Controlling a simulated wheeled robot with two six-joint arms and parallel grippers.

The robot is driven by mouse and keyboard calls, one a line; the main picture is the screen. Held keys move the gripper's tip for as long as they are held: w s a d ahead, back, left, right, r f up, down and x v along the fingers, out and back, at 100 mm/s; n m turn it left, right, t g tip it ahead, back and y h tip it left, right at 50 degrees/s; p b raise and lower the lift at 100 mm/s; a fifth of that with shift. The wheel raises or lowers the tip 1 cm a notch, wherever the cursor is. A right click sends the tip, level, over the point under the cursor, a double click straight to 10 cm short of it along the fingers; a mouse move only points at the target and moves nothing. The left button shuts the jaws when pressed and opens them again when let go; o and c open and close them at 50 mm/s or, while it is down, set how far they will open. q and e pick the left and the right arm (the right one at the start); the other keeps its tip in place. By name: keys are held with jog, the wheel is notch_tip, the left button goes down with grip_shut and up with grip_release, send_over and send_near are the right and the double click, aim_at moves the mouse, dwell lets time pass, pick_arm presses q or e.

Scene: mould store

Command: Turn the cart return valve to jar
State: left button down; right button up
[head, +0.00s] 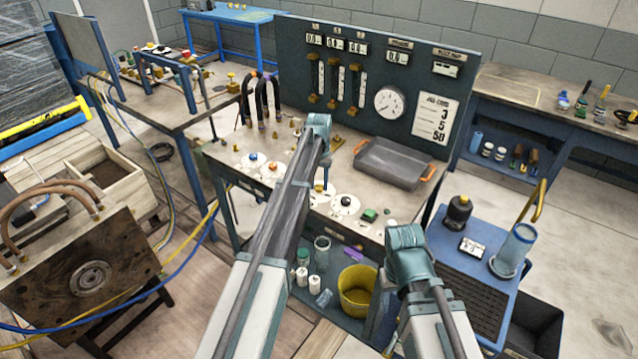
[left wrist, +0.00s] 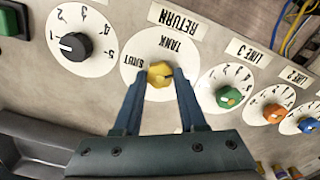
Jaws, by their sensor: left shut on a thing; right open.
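The return valve is a yellow knob (left wrist: 160,74) on a round white dial (left wrist: 138,73) under a RETURN label (left wrist: 179,19). TANK and SHUT are readable, upside down; other lettering is partly hidden by a finger. I cannot tell which mark the knob points to. My left gripper (left wrist: 160,84) is shut on the yellow knob, one finger on each side. In the head view my left gripper (head: 324,182) reaches down to the bench top from above. My right gripper (head: 404,245) is at the bench's front right, apart from the valve; its fingertips are hidden.
A black knob (left wrist: 76,46) and a green knob (left wrist: 229,97) flank the valve closely, with orange (left wrist: 274,113) and blue (left wrist: 307,125) knobs beyond. A grey tray (head: 395,163) with orange handles lies behind. A gauge panel (head: 430,75) stands at the back. A yellow bucket (head: 357,291) stands below.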

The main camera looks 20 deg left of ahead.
aim_at(319, 186)
pick_arm(q)
jog(key=m, duration=0.6)
jog(key=shift+m, duration=0.3)
dwell(0.4)
jog(key=shift+c, duration=2.3)
grip_release()
notch_tip(319, 186, up, 14)
jog(key=p, duration=1.3)
jog(key=shift+p, duration=0.4)
jog(key=shift+f, duration=0.15)
